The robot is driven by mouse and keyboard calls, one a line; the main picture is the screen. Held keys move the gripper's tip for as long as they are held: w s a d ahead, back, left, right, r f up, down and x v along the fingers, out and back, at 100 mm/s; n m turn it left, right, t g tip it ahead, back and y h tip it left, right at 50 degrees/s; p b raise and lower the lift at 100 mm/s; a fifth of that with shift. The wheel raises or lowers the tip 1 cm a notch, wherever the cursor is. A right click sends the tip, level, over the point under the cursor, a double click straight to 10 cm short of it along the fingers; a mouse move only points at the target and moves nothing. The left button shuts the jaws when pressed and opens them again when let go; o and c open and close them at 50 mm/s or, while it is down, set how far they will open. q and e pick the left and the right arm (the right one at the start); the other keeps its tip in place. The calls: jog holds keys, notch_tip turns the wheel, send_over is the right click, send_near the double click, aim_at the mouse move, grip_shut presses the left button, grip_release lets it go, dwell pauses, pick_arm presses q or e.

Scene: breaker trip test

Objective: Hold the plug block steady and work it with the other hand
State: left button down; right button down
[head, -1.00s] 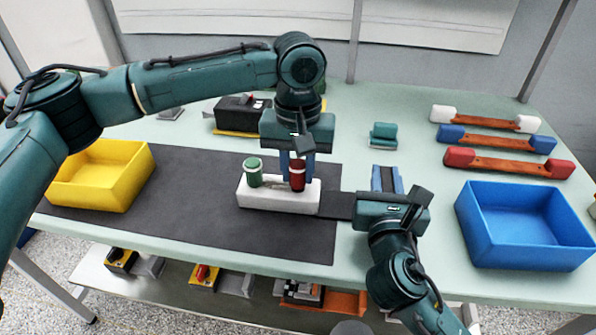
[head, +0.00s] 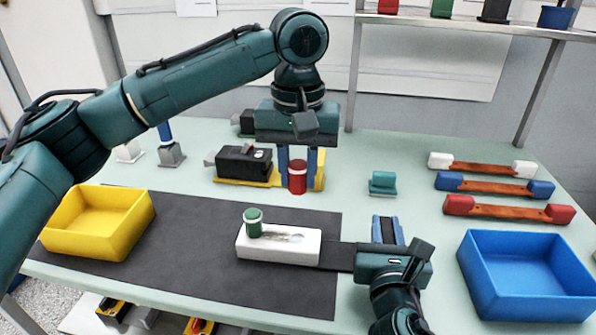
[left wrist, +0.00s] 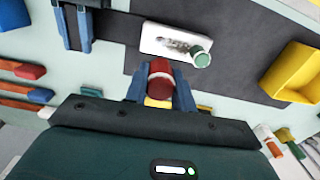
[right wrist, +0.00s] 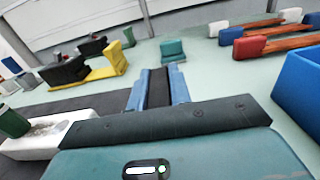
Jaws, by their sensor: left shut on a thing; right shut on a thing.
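The white plug block (head: 279,243) lies on the dark mat, with a green plug (head: 253,222) standing at its left end and a bare grey recess beside it. My left gripper (head: 297,178) is shut on a red plug (head: 297,176), held clear of the block; the left wrist view shows the red plug (left wrist: 160,80) between the blue fingers. My right gripper (head: 388,230) is low, just right of the block. Its fingers are shut on a dark narrow piece (right wrist: 158,88); I cannot tell whether this joins the block.
A yellow bin (head: 98,225) stands at the left and a blue bin (head: 525,275) at the right. A black unit on a yellow base (head: 243,163) stands behind the mat. A teal block (head: 383,183) and several bars with coloured ends (head: 505,209) lie at right.

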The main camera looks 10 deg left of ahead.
jog(key=c, duration=1.2)
grip_release()
jog(key=shift+s, duration=0.1)
